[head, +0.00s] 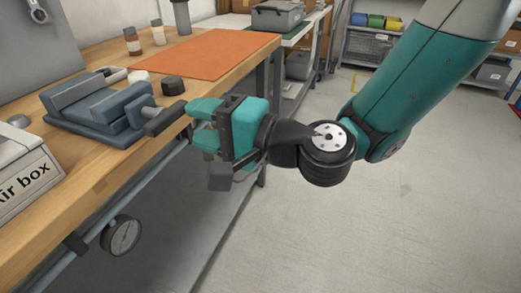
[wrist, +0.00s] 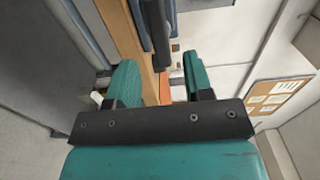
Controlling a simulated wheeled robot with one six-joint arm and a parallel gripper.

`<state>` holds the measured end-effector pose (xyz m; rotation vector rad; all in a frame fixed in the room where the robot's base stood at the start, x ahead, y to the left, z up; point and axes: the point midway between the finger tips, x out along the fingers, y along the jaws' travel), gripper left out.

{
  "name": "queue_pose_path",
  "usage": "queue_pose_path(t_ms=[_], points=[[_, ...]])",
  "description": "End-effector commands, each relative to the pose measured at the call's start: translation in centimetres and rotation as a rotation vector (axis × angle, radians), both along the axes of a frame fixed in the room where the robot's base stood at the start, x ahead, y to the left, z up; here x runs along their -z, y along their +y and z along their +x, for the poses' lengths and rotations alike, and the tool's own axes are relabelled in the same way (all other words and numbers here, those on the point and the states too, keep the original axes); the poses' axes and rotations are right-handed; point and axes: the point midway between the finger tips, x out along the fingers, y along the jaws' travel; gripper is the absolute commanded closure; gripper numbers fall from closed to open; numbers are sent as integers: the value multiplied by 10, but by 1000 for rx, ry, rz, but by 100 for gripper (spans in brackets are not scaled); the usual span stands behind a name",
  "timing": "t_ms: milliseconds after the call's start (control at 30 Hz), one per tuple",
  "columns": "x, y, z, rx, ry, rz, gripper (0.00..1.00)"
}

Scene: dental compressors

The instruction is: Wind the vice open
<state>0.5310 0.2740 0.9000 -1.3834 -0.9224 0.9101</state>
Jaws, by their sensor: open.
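The blue-grey vice (head: 95,115) lies on the wooden bench near its front edge. Its dark handle bar (head: 165,118) sticks out past the edge on a short grey screw. My gripper (head: 191,122), with teal fingers, is open just to the right of the handle, off the bench edge. In the wrist view my gripper (wrist: 160,76) spreads its fingers, and the dark handle (wrist: 154,35) shows ahead between them, toward the top. Nothing is held. I cannot tell whether the handle's end reaches between the fingertips or touches one.
An air box (head: 28,180) stands at the bench's near left. A dark knob-like piece (head: 173,86) and an orange mat (head: 210,55) lie behind the vice. A pressure gauge (head: 121,235) hangs below the bench edge. Open floor (head: 400,220) lies to the right.

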Motion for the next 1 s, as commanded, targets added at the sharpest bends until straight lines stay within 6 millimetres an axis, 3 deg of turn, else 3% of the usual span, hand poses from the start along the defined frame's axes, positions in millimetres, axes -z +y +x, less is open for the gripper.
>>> queue_pose_path(t_ms=[133,300,700,1000], points=[[6,-38,-15,7,-1,2,53],[7,-61,-25,4,-8,2,53],[3,-81,-34,-5,-8,4,53],[0,-86,-36,0,-1,0,53]])
